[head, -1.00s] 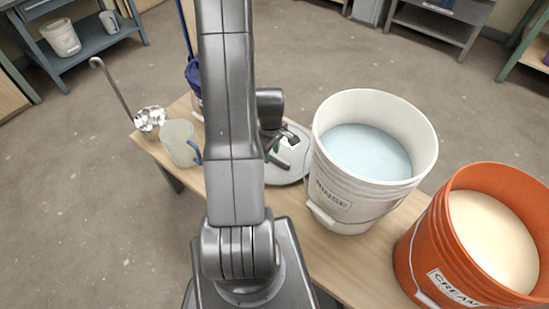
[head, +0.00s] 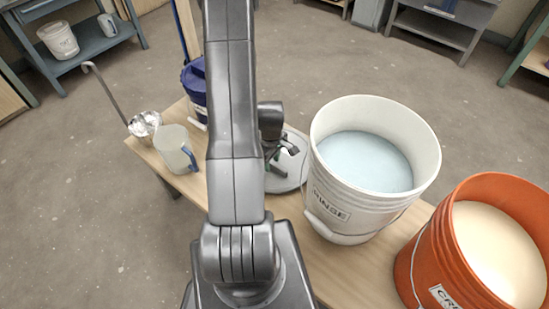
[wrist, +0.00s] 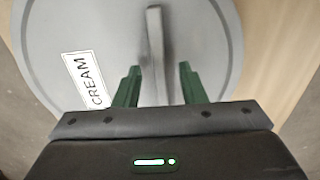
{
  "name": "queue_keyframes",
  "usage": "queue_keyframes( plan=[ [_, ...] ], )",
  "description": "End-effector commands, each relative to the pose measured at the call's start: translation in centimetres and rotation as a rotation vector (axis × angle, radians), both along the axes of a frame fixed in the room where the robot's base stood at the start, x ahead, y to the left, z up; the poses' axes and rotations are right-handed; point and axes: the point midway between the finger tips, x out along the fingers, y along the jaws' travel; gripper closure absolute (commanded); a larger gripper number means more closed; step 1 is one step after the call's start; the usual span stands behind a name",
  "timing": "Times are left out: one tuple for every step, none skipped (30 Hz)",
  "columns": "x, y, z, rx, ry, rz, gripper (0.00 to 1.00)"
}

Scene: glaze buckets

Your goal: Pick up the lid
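The lid (wrist: 210,30) is a grey disc with a CREAM label (wrist: 88,80) and a raised bar handle (wrist: 155,50). In the head view the lid (head: 297,178) lies on the wooden table, left of the white bucket, partly hidden by my arm. My gripper (wrist: 160,75) is open in the wrist view. Its two green fingers are apart, one on each side of the handle's line, with gaps to the bar. Whether they reach down to the handle's height is unclear. In the head view my gripper (head: 275,162) is over the lid, partly hidden.
The white RINSE bucket (head: 335,212) stands close to the lid's right. The orange bucket of cream glaze (head: 425,255) is farther right. A pitcher (head: 174,150), a ladle (head: 145,123) and a blue-lidded bucket (head: 196,88) are on the left. Bare tabletop (head: 345,270) shows in front.

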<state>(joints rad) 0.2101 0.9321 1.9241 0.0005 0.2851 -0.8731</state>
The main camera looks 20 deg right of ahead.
Motion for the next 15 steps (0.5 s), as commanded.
queue_keyframes(
  plan=[
    [-0.01,0.01,-0.1,0.0,0.0,0.0,0.63],
    [-0.01,0.0,-0.14,0.0,0.0,0.0,0.63],
    [-0.01,0.0,-0.19,0.0,0.0,0.0,0.63],
    [-0.01,0.0,-0.23,0.0,0.0,0.0,0.63],
    [-0.01,0.0,-0.26,0.0,0.0,0.0,0.63],
    [-0.01,0.0,-0.3,0.0,0.0,0.0,0.63],
    [-0.01,0.0,-0.34,0.0,0.0,0.0,0.63],
    [-0.01,0.0,-0.37,0.0,0.0,0.0,0.63],
    [-0.01,0.0,-0.41,0.0,0.0,0.0,0.63],
    [-0.01,0.0,-0.44,0.0,0.0,0.0,0.63],
    [-0.01,0.0,-0.46,0.0,0.0,0.0,0.63],
    [-0.01,0.0,-0.47,0.0,0.0,0.0,0.63],
    [-0.01,0.0,-0.47,0.0,0.0,0.0,0.63],
    [-0.01,0.0,-0.46,0.0,0.0,0.0,0.63],
    [-0.01,0.0,-0.45,0.0,0.0,0.0,0.63]
  ],
)
